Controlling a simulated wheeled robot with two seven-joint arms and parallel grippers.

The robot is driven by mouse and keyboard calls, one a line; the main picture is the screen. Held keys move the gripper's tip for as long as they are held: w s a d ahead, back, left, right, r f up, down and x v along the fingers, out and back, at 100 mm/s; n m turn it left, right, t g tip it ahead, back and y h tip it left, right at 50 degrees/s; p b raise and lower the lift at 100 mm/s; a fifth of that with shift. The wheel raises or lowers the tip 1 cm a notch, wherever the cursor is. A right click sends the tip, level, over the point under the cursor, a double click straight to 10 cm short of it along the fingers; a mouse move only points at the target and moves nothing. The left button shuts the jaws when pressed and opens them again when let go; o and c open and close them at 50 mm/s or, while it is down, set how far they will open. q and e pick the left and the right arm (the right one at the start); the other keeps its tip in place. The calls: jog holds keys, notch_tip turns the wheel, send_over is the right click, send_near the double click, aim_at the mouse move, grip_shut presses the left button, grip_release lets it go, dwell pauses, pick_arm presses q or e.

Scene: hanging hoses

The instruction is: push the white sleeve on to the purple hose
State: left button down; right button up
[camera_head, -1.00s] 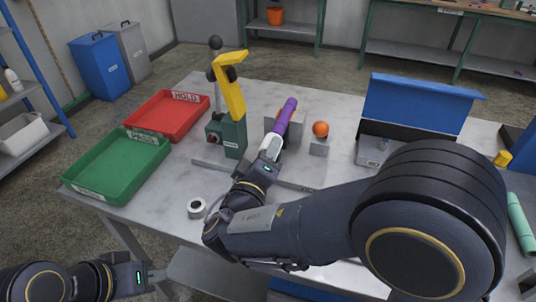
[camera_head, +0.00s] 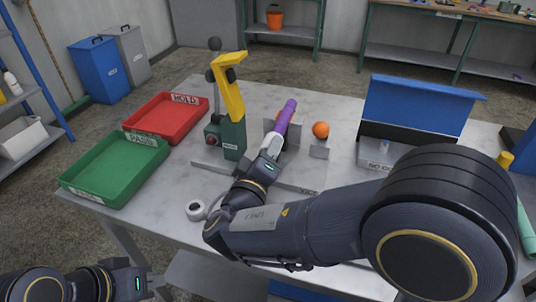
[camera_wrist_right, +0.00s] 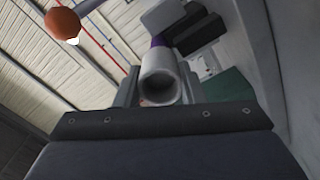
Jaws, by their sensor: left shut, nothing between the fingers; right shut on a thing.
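The purple hose (camera_head: 285,117) stands tilted up to the right beside the green and yellow fixture (camera_head: 232,130). My right gripper (camera_head: 271,149) is at the hose's lower end, shut on the white sleeve. In the right wrist view the white sleeve (camera_wrist_right: 160,80) is a hollow tube between the fingers, its open end facing the camera. A bit of purple hose (camera_wrist_right: 157,41) shows just beyond it. I cannot tell how far the hose reaches into the sleeve. My left gripper (camera_head: 152,284) is shut and empty, low at the left, away from the hose.
A white ring (camera_head: 196,210) lies near the table's front edge. Red (camera_head: 180,133) and green (camera_head: 68,184) trays are at the left. An orange ball (camera_head: 321,130) sits on a grey block right of the hose. A blue-lidded bin (camera_head: 415,103) stands farther right.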

dwell(0.6)
jog(key=shift+b, duration=0.55)
jog(key=shift+b, duration=0.55)
dwell(0.4)
jog(key=shift+w+d+b, duration=0.2)
jog(key=shift+w+b, duration=0.3)
dwell(0.3)
dwell(0.4)
jog(key=shift+b, duration=0.6)
